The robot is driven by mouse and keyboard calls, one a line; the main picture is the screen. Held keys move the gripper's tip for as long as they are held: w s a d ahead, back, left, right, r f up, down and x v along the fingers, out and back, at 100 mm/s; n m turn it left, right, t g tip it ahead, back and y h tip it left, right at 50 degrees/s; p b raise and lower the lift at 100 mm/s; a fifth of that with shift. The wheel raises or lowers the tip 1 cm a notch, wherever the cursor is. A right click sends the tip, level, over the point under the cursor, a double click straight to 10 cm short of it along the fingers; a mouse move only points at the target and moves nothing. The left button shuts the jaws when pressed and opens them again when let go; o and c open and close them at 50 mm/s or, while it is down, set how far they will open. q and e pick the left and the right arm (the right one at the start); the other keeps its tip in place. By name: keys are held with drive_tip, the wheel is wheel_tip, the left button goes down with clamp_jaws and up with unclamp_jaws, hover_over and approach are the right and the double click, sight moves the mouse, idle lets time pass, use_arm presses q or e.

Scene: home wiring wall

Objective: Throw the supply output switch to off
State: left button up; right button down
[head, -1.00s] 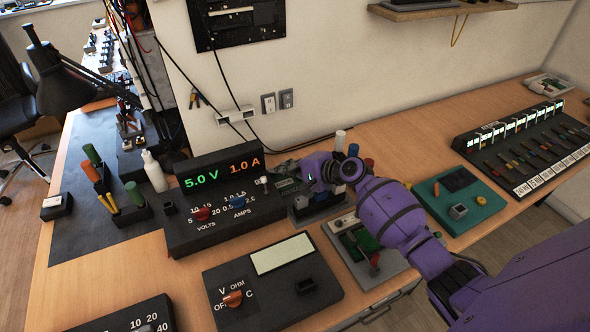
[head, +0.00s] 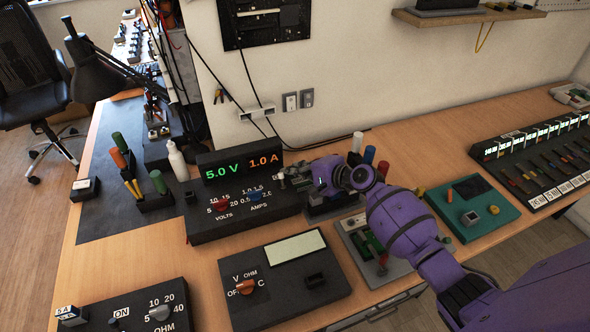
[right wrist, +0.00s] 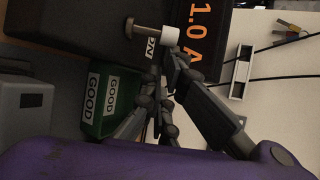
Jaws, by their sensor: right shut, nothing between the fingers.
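The power supply (head: 205,227) is a black box with a lit display (head: 243,166) reading 5.0 V and 1.0 A. Its output switch, a metal lever with a white tip (right wrist: 169,36), shows in the right wrist view, with part of an ON label beside it. In the head view the switch is hard to make out against my gripper. My right gripper (head: 288,179) is shut and empty at the supply's right end. In the right wrist view its fingertips (right wrist: 177,62) are close to the white tip; I cannot tell whether they touch. My left gripper is out of view.
A meter (head: 285,282) lies in front of the supply, and a grey board (head: 372,253) sits under my right arm. A green GOOD bin (right wrist: 104,100) is close to the gripper. A teal box (head: 470,208) stands to the right. A lamp (head: 97,77) stands at left.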

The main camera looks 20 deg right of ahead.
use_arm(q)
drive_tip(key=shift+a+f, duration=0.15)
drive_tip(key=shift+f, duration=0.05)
use_arm(e)
drive_tip(key=shift+s+r, duration=0.1)
drive_tip(key=shift+s, duration=0.1)
drive_tip(key=shift+s+t+b, duration=0.25)
drive_tip(key=shift+t+b, duration=0.25)
drive_tip(key=shift+b, duration=0.1)
drive_tip(key=shift+s+r+n+b, duration=0.15)
drive_tip(key=shift+s+n+b, duration=0.15)
drive_tip(key=shift+s+r, duration=0.25)
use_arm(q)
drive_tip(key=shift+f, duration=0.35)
use_arm(e)
drive_tip(key=shift+s+y, duration=0.3)
drive_tip(key=shift+s, duration=0.3)
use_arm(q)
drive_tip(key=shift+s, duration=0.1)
use_arm(e)
drive_tip(key=shift+s, duration=0.1)
drive_tip(key=shift+s+p, duration=0.1)
drive_tip(key=shift+p, duration=0.2)
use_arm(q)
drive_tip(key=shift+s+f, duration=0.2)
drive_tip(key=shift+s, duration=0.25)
